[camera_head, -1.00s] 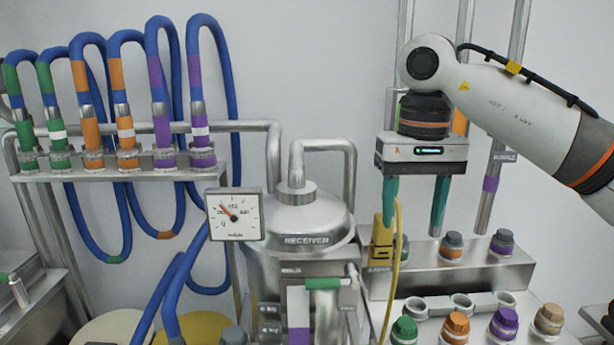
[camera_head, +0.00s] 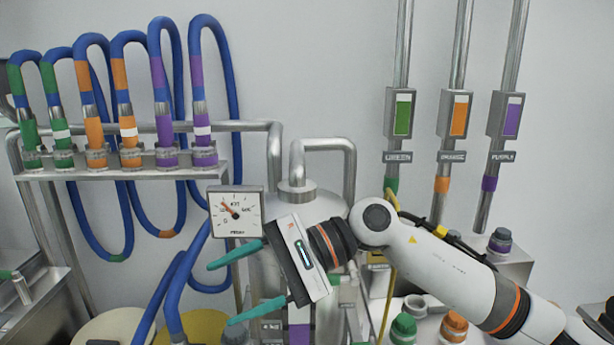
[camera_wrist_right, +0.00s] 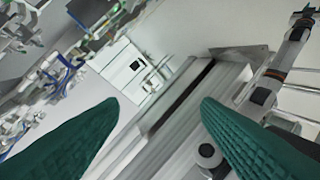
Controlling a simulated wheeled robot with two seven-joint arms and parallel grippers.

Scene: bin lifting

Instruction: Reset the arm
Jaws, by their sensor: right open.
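My right arm reaches in from the lower right in the head view. My right gripper (camera_head: 248,283) has two teal fingers spread apart, pointing left, with nothing between them. It is in front of the steel receiver vessel (camera_head: 318,205) and below the dial gauge (camera_head: 237,212), and it hides much of the vessel's front. In the right wrist view, the gripper's fingers (camera_wrist_right: 160,125) also stand wide apart, and no object is held. My left gripper is in neither view.
A rack (camera_head: 120,172) of several blue hoses with green, orange and purple bands stands at the left. Three pipes with green (camera_head: 402,112), orange (camera_head: 458,117) and purple (camera_head: 511,116) indicators are on the right. Capped ports, including a green cap (camera_head: 404,328), are at lower right.

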